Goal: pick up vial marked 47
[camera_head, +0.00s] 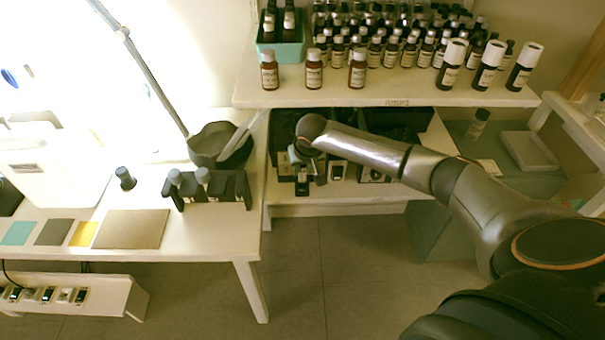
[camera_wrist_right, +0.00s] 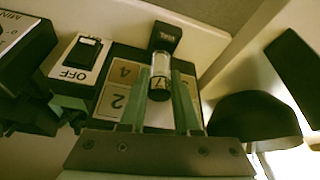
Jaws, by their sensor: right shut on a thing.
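My right gripper (camera_head: 303,160) reaches into the shelf space under the bottle table in the head view. The vial's lower end is dark, with a mark that I cannot read for certain. I cannot tell whether the vial is clear of the holder. My left gripper is not in view.
A switch marked OFF (camera_wrist_right: 78,60) and a dark block (camera_wrist_right: 25,55) stand left of the holder. A round dark object (camera_wrist_right: 250,120) is close on the right. Above my right arm is the white table (camera_head: 420,92) with brown bottles. A side table (camera_head: 215,225) stands left.

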